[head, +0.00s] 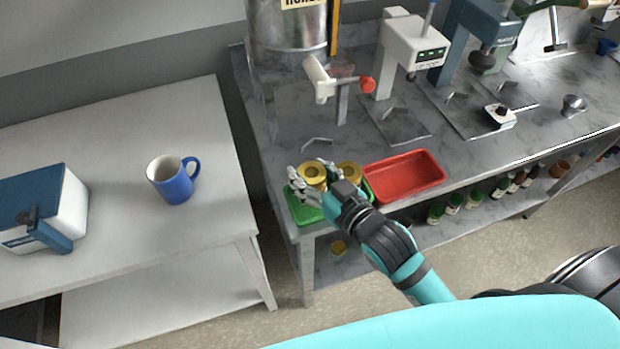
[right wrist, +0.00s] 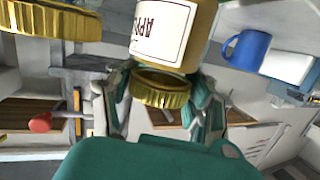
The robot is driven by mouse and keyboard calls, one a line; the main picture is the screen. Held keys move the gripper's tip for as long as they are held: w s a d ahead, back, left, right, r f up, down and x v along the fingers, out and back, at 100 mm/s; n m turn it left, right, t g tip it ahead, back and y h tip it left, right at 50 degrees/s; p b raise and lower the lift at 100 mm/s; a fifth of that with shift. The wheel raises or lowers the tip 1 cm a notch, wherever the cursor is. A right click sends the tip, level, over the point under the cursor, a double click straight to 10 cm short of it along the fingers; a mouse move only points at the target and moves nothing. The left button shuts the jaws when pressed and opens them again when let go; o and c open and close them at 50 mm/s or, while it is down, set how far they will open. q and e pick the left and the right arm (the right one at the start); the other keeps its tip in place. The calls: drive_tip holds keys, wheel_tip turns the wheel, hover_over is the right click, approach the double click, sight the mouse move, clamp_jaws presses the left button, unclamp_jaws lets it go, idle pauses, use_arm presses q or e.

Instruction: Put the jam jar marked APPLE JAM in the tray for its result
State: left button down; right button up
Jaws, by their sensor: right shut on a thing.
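My right gripper (head: 314,170) is shut on a jam jar (head: 313,178) with a gold lid, over the green tray (head: 305,212). In the right wrist view the jar (right wrist: 163,30) shows a pale label reading "APPL…", upside down in the picture, between the green and grey fingers (right wrist: 163,100). I cannot tell if it touches the tray floor. A second gold-lidded jar (head: 348,171) stands just right of it, at the green tray; its lid shows in the wrist view (right wrist: 58,22). An empty red tray (head: 405,178) lies to the right. My left gripper is not in view.
Behind the trays stand a white device with a red knob (head: 367,85), a metal drum (head: 288,35) and press-like stations (head: 412,45). A blue mug (head: 172,182) stands on the white table at left. Bottles (head: 455,203) line a lower shelf.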

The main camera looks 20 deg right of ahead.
wheel_tip(320, 180, down, 3)
drive_tip(key=shift+a+f+p, duration=0.1)
drive_tip(key=shift+f+p, duration=0.05)
drive_tip(key=shift+p, duration=0.15)
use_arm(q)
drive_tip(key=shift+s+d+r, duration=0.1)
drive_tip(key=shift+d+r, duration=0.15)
use_arm(e)
drive_tip(key=shift+w+f, duration=0.1)
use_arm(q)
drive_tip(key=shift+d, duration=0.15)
use_arm(e)
drive_tip(key=o, duration=1.3)
drive_tip(key=shift+f, duration=0.15)
use_arm(q)
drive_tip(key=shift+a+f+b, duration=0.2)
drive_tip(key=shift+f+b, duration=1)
drive_tip(key=shift+b, duration=0.05)
use_arm(e)
drive_tip(key=shift+v, duration=6.05)
